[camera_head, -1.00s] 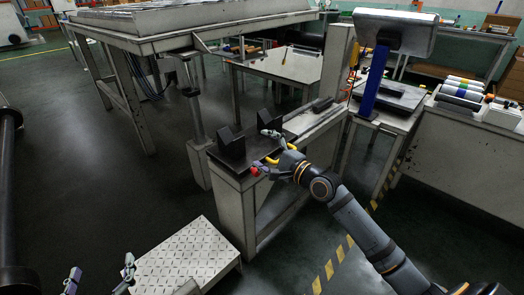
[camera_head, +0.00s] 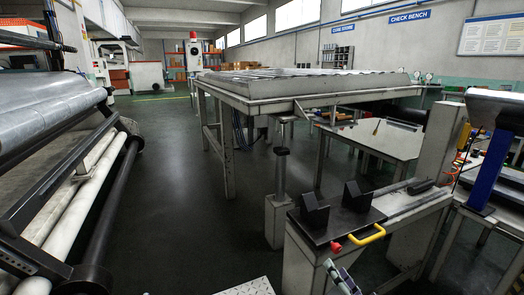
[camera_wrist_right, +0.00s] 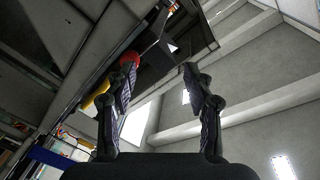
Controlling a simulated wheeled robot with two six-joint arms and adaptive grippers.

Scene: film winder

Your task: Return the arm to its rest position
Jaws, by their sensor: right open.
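My right gripper (camera_head: 343,278) shows at the bottom edge of the head view, only its fingers in frame. It is just in front of the small bench with the black plate (camera_head: 325,235). In the right wrist view the right gripper (camera_wrist_right: 155,85) is open, with nothing between its fingers. A red knob (camera_head: 336,247) and a yellow handle (camera_head: 366,236) sit at the plate's front edge, close to the fingers in the head view. The red knob (camera_wrist_right: 130,59) shows behind the left finger in the wrist view. My left gripper is out of view.
Two black V-shaped blocks stand on the plate, the right one (camera_head: 357,196) near its back. A large roller machine (camera_head: 50,105) fills the left. A long table (camera_head: 290,88) stands behind. A checkered step (camera_head: 248,287) shows at the bottom. Dark floor between is clear.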

